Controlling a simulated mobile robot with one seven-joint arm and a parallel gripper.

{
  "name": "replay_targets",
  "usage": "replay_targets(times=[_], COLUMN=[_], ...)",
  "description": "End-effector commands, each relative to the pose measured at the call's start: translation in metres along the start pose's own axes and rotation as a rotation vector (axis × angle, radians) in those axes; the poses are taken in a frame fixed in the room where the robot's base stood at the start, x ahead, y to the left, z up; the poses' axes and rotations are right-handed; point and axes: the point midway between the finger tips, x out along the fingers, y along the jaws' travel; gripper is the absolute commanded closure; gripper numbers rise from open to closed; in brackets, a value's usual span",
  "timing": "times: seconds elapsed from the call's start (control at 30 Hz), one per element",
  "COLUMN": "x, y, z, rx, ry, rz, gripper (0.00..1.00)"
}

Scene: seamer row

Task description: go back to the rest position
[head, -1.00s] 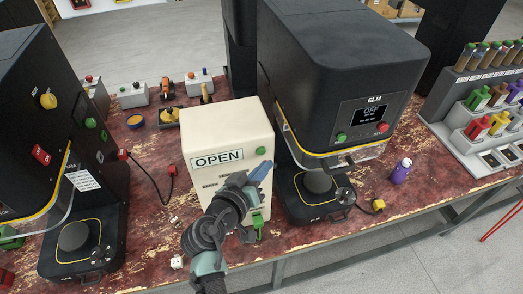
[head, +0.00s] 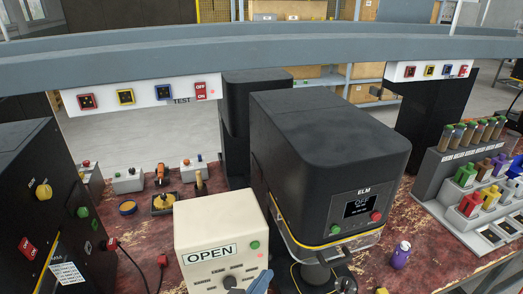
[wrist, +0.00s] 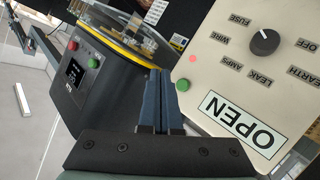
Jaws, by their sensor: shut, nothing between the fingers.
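My gripper (wrist: 160,100) is shut with nothing between its blue fingers in the wrist view. In that view the fingers show between the cream OPEN box and the dark ELM machine. In the head view only the tip of my gripper (head: 260,281) shows at the bottom edge, in front of the lower right of the cream box. The rest of my arm is out of the head view. I cannot tell if the fingers touch the box.
The cream box (head: 215,225) with a dial and the ELM machine (head: 330,165), its screen reading OFF, stand close to my gripper. A purple bottle (head: 400,257) stands right. Another dark machine (head: 50,200) stands left. An overhead beam (head: 260,58) carries switch panels.

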Motion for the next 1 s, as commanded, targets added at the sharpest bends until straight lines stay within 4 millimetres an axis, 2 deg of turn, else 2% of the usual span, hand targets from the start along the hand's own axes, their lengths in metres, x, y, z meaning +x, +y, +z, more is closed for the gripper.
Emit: replay_targets(times=[0.07, 0.17, 0.27, 0.3, 0.33, 0.4, 0.47, 0.5, 0.6, 0.7, 0.8, 0.9, 1.0], x=[0.002, 0.005, -0.002, -0.009, -0.015, -0.035, -0.056, -0.072, -0.12, -0.17, -0.212, -0.241, -0.254], y=[0.006, 0.022, 0.05, 0.064, 0.074, 0.1, 0.122, 0.138, 0.177, 0.211, 0.236, 0.251, 0.258], z=[-0.017, -0.062, -0.127, -0.154, -0.174, -0.218, -0.252, -0.273, -0.317, -0.347, -0.364, -0.371, -0.374], rx=[0.03, 0.107, 0.211, 0.251, 0.28, 0.34, 0.384, 0.411, 0.466, 0.503, 0.522, 0.532, 0.536], ry=[0.026, 0.098, 0.219, 0.278, 0.322, 0.43, 0.529, 0.596, 0.77, 0.931, 1.057, 1.141, 1.18], rz=[-0.003, -0.021, -0.051, -0.065, -0.076, -0.098, -0.115, -0.125, -0.146, -0.16, -0.166, -0.169, -0.171], gripper=[1.0, 1.0, 1.0, 1.0, 1.0, 1.0, 1.0, 1.0, 1.0, 1.0, 1.0, 1.0, 1.0])
